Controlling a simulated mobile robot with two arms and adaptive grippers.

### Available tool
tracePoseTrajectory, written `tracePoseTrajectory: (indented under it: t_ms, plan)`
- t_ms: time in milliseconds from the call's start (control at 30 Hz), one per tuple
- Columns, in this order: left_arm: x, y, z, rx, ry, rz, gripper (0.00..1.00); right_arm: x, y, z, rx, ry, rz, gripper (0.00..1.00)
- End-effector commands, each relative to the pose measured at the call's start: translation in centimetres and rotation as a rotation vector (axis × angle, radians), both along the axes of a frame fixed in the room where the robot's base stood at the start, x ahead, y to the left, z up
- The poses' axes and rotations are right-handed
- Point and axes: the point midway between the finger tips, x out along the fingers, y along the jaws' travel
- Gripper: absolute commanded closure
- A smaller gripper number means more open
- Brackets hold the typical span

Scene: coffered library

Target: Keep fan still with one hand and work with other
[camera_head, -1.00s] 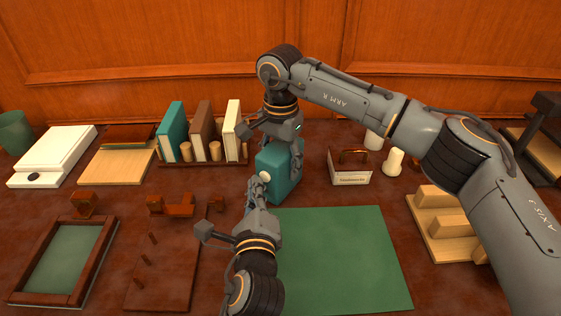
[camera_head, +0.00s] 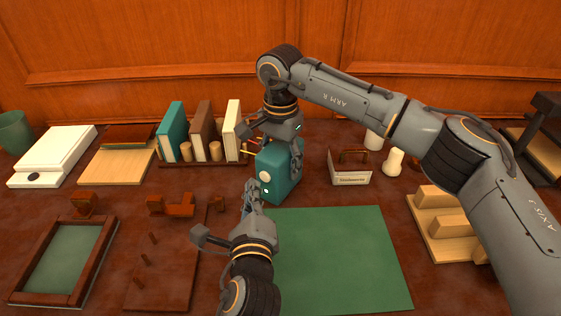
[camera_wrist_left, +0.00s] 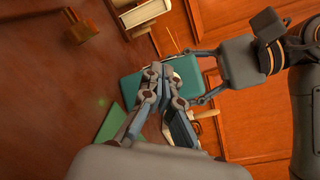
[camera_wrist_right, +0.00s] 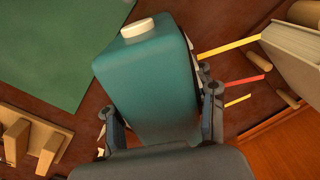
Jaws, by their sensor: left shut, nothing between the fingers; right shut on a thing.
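The fan is a teal box (camera_head: 284,180) standing upright behind the green mat, with a round white knob (camera_head: 264,176) on its front and a small pale green spot below the knob. My right gripper (camera_wrist_right: 160,108) is shut on the fan, with a finger on either side of the teal body, reaching from behind and above. My left gripper (camera_head: 251,190) is shut and empty, just in front of the fan and slightly left of the knob. In the left wrist view its fingertips (camera_wrist_left: 157,76) overlap the fan; I cannot tell whether they touch.
Thin yellow and red strips (camera_wrist_right: 243,81) stick out beside the fan toward the books (camera_head: 202,132). The green mat (camera_head: 340,255) is bare. A small labelled holder (camera_head: 351,177) and white candle-like cylinders (camera_head: 393,162) stand right. A pegged board (camera_head: 160,270) lies left.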

Motion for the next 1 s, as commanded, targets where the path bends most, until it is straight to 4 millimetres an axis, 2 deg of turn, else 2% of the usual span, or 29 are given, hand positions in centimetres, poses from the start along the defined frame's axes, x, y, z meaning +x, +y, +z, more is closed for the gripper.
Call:
tracePoseTrajectory:
  t_ms: [233,733,1000]
  plan:
    - [-0.2,0.2,0.0,0.000,0.000,0.000,1.00,0.0,0.0,0.0,0.000,0.000,0.000,0.84]
    - [-4.2,3.0,0.0,0.000,0.000,0.000,1.00,0.0,0.0,0.0,0.000,0.000,0.000,0.84]
    - [-4.9,3.4,0.0,-0.001,-0.001,-0.001,1.00,0.0,0.0,0.0,0.000,0.000,0.000,0.84]
